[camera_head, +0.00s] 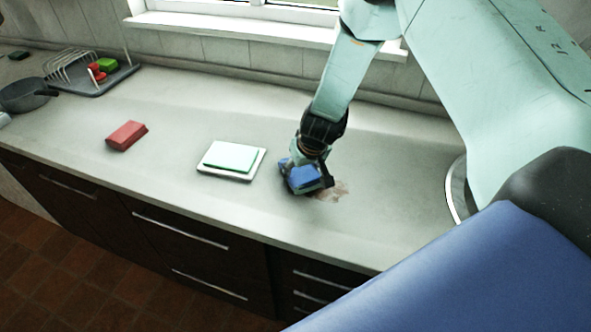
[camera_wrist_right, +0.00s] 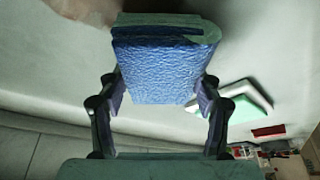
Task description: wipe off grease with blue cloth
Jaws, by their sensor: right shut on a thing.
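My right gripper (camera_head: 312,178) is shut on the folded blue cloth (camera_head: 302,180) at the counter surface. In the right wrist view the blue cloth (camera_wrist_right: 160,68) sits between the two fingers of the right gripper (camera_wrist_right: 158,95). A brownish grease smear (camera_head: 331,191) lies on the counter beside and partly under the cloth; part of it is hidden. The smear also shows at the top of the right wrist view (camera_wrist_right: 90,10). My left gripper is not in view.
A white tray (camera_head: 202,171) with a pale green folded cloth (camera_head: 229,156) lies left of the gripper. A red block-shaped item (camera_head: 126,135) lies farther left. A dish rack (camera_head: 72,70) and a dark pan (camera_head: 25,95) stand at the far left. A round sink edge (camera_head: 454,190) is at right.

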